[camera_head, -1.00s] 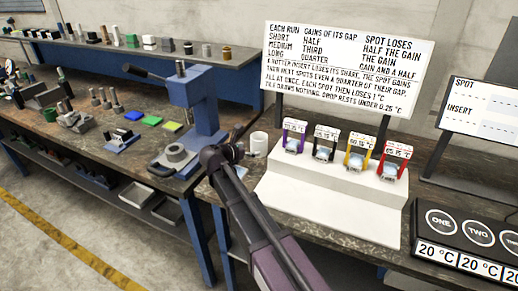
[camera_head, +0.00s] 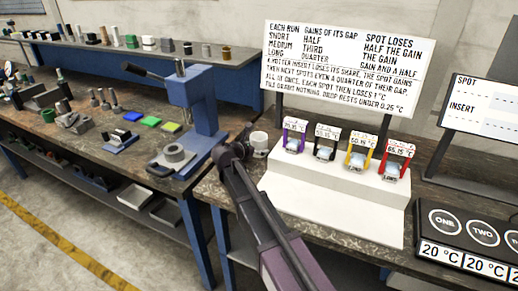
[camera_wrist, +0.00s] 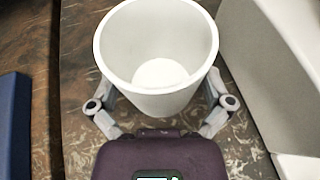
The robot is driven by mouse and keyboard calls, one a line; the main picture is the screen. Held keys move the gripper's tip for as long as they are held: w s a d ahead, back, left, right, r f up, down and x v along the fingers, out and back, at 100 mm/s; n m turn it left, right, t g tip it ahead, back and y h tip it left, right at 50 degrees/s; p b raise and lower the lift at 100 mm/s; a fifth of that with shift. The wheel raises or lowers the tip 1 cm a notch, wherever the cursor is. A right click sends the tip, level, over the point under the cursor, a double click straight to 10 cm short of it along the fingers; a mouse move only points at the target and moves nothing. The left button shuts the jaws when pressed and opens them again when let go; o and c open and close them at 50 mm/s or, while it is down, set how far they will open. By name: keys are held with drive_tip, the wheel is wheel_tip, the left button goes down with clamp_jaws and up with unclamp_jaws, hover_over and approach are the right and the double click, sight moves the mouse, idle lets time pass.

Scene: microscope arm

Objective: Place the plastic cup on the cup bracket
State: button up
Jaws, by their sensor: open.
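The plastic cup (camera_head: 259,141) is white and stands upright on the dark marbled bench top, left of the white stepped stand. In the wrist view the cup (camera_wrist: 158,91) is large, open-topped and looks empty. My gripper (camera_wrist: 160,84) is open, with one finger on each side of the cup; the fingertips are partly hidden by it, and I cannot tell whether they touch it. In the head view my gripper (camera_head: 249,139) is close beside the cup's left side. I cannot tell which fixture is the cup bracket.
The white stepped stand (camera_head: 325,210) close on the right carries several coloured holders with temperature labels. A blue press (camera_head: 203,110) stands to the left on the neighbouring bench. A text board (camera_head: 345,68) rises behind the stand. A numbered black panel (camera_head: 470,240) lies at right.

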idle(0.4)
drive_tip(key=c, duration=1.1)
drive_tip(key=shift+o, duration=0.2)
drive_tip(key=shift+r, duration=0.2)
wheel_tip(320, 180, up, 10)
drive_tip(key=p, duration=1)
drive_tip(key=shift+f, duration=0.2)
drive_tip(key=shift+r, duration=0.1)
idle(0.6)
